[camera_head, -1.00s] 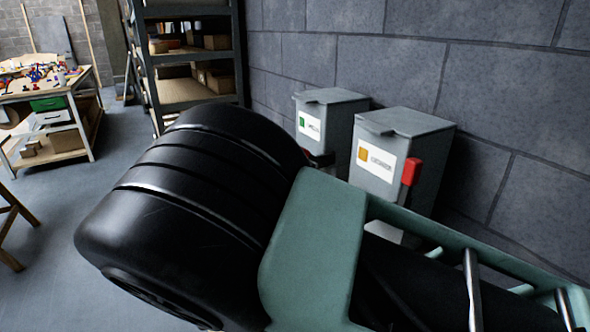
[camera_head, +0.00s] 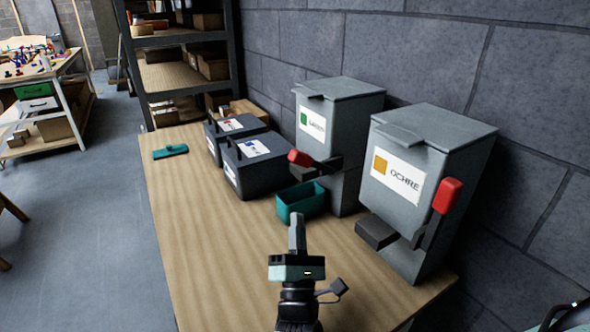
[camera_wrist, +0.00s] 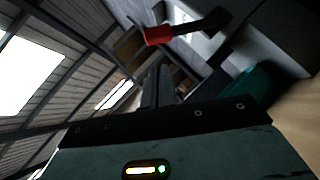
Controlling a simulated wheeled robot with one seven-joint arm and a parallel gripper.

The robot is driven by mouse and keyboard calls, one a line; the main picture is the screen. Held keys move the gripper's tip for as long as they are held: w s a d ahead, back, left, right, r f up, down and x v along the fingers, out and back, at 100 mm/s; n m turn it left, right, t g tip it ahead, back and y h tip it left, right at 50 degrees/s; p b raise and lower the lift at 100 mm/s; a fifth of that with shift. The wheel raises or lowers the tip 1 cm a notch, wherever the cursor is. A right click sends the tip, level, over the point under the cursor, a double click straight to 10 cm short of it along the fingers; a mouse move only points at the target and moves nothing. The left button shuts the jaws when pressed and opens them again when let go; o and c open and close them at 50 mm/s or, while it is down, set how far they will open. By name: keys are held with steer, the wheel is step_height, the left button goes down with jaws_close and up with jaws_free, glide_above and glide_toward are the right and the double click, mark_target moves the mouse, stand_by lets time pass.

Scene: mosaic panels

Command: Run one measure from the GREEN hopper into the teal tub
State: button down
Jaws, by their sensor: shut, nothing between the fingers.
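The green hopper (camera_head: 343,98) is a grey lidded box with a green-square label, standing on the bench against the wall. Its red-tipped lever (camera_head: 300,158) points left, and the red tip also shows in the wrist view (camera_wrist: 158,34). A dark spout (camera_head: 304,173) juts from its front. The open teal tub (camera_head: 297,207) sits at the hopper's foot, around below the spout; exact alignment is unclear. It also shows in the wrist view (camera_wrist: 252,86). My gripper (camera_head: 297,220) is shut and empty, in front of the tub in the picture, pointing up toward the lever.
The ochre hopper (camera_head: 420,150) stands to the right, its red lever (camera_head: 447,195) raised. Two dark lidded bins (camera_head: 262,180) stand left of the green hopper. A teal flat tool (camera_head: 170,151) lies at the bench's left. The front left of the wooden bench (camera_head: 210,250) is clear.

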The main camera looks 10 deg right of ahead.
steer(key=shift+w, duration=0.15)
steer(key=p, duration=0.4)
glide_toward(315, 163)
steer(key=w+a+r, duration=0.3)
steer(key=w+a, duration=0.1)
steer(key=shift+w+d+r, duration=0.3)
steer(key=shift+w+r, duration=0.15)
steer(key=shift+w, duration=0.05)
